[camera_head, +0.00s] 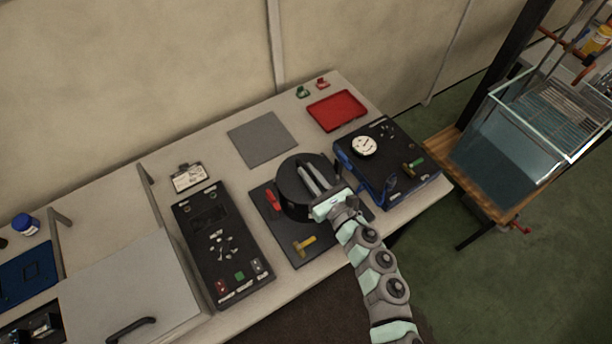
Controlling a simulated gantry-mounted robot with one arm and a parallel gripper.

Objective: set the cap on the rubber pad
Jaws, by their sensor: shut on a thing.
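A dark round cap (291,182) forms the top of a black cylinder (291,211) near the middle of the table. My gripper (309,174) reaches over it from the lower right, its two pale fingers lying across the cap's top. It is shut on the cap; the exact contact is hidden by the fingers. I cannot tell whether the cap is seated or slightly lifted. A flat grey square pad (262,138), which looks like the rubber pad, lies bare on the table behind the cylinder.
The cylinder stands on a dark plate with a red-handled piece (272,200) and a yellow T-shaped handle (304,246). A red tray (337,111) lies right of the pad. A black box with a gauge (364,146) is at right, a control panel (222,244) at left.

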